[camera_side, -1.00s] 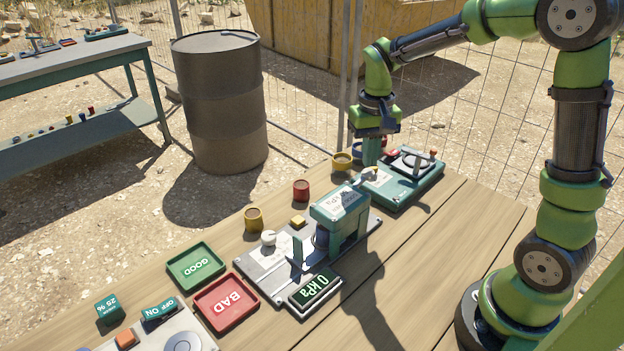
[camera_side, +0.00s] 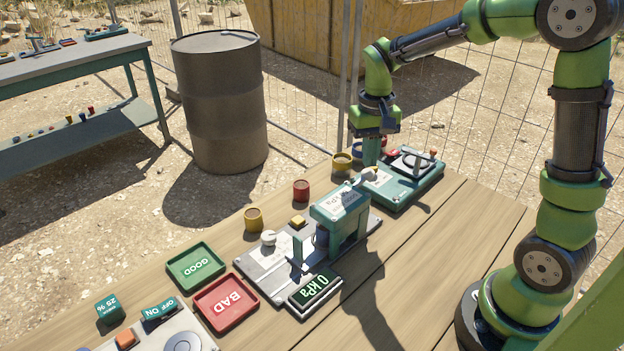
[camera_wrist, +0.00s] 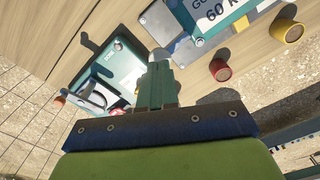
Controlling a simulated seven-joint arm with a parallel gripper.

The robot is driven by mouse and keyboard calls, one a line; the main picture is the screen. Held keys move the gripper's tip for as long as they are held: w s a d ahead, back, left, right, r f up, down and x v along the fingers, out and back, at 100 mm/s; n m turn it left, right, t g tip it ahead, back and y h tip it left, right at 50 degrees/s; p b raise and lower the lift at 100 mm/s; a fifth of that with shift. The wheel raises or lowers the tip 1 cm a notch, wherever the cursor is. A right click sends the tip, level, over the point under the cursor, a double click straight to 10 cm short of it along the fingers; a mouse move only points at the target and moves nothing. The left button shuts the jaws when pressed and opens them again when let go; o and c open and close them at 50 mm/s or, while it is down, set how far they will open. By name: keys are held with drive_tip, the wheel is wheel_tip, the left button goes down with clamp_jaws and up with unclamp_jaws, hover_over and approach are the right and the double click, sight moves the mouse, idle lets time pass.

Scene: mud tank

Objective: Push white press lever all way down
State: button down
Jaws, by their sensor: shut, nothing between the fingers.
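The green press (camera_side: 340,208) stands on a grey plate on the wooden table. Its white lever (camera_side: 361,179) sticks out from the top of the press toward the back right, looking raised. My gripper (camera_side: 371,162) is shut and empty, pointing down just behind the lever's end. In the wrist view my closed fingertips (camera_wrist: 159,68) are close to a small white part (camera_wrist: 160,53), probably the lever's end. I cannot tell whether they touch. The press display (camera_side: 315,288) reads 0 kPa.
A teal device (camera_side: 402,187) with a round ring stands right of my gripper. A red cup (camera_side: 301,190) and yellow cups (camera_side: 253,219) stand along the back edge. A green GOOD tray (camera_side: 196,266) and a red BAD tray (camera_side: 226,303) lie left of the press.

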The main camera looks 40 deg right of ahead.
sight(368, 171)
drive_tip(key=shift+f, duration=2.65)
drive_tip(key=shift+r, duration=0.1)
idle(0.3)
drive_tip(key=shift+r, duration=4.6)
drive_tip(key=shift+w, duration=0.1)
drive_tip(key=shift+s+a+f, duration=0.2)
drive_tip(key=shift+s+f, duration=0.1)
drive_tip(key=shift+f, duration=0.2)
drive_tip(key=s+a+r+n+t+y, duration=0.1)
drive_tip(key=s+a+r+t, duration=0.2)
drive_tip(key=s, duration=0.3)
drive_tip(key=s+a+r+n+t+y, duration=0.1)
drive_tip(key=s+a+r+t, duration=0.2)
drive_tip(key=s, duration=0.4)
drive_tip(key=shift+a+t, duration=0.6)
drive_tip(key=shift+a, duration=0.65)
